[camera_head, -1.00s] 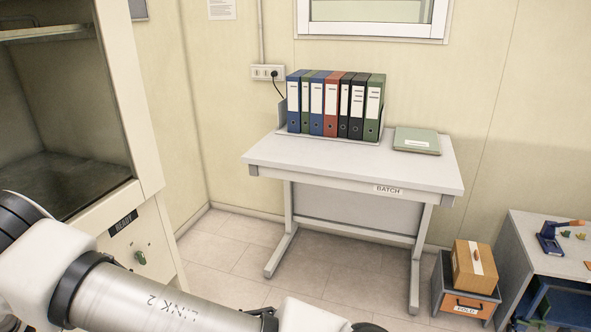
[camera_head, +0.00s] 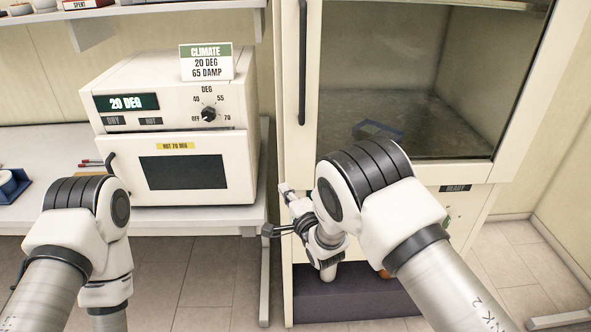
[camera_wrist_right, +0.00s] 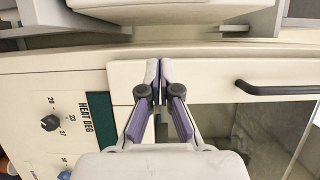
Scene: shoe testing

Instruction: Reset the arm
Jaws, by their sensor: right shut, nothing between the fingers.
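My right arm (camera_head: 375,190) comes in from the lower right of the head view, bent at a black-banded joint. Its gripper (camera_head: 268,230) is small and partly hidden there, in front of the tall cabinet (camera_head: 470,172). In the right wrist view the right gripper's purple-sided fingers (camera_wrist_right: 158,68) meet at the tips, with nothing between them. My left arm (camera_head: 75,225) stands bent at the lower left of the head view; its gripper does not show.
A white climate oven (camera_head: 175,130) with its door shut sits on a bench (camera_head: 230,212) at left. The tall cabinet shows a glass window (camera_head: 420,70) and a black handle (camera_head: 302,60). A blue frame (camera_head: 378,131) is inside. Floor (camera_head: 520,260) is clear at right.

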